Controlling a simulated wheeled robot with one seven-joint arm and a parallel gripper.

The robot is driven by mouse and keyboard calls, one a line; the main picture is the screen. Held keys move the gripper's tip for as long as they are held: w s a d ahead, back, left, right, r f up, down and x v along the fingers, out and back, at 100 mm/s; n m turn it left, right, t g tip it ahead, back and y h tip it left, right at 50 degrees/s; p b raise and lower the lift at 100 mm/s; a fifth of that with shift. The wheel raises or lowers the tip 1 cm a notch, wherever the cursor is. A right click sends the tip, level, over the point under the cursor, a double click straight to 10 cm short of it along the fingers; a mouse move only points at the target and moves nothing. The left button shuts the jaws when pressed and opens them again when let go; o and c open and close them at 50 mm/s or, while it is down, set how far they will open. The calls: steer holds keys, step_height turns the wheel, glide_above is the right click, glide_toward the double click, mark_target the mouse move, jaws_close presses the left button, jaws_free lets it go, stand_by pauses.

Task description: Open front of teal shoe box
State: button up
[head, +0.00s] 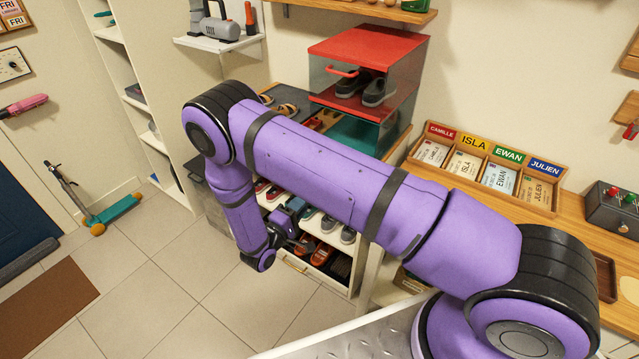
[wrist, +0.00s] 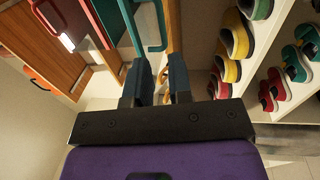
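The teal shoe box (head: 352,132) sits under the red shoe box (head: 368,52) on the shoe cabinet. In the head view my purple arm hides most of its front. In the wrist view the teal box (wrist: 112,22) is at the top, with its teal U-shaped handle (wrist: 163,47) just beyond my fingertips. My gripper (wrist: 161,68) is open, with a narrow empty gap between its two dark teal fingers. The fingers appear apart from the handle. In the head view my wrist is low before the cabinet, and the fingertips are hard to make out.
The red box has a red handle (head: 343,72) and dark shoes inside. Shoe shelves (wrist: 260,60) with several shoes run along the right of the wrist view. Sandals (head: 287,109) lie beside the boxes. A name-card tray (head: 487,205) stands on the right counter.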

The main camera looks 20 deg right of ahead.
steer(key=x, duration=1)
steer(key=shift+w+d, duration=0.25)
jaws_close()
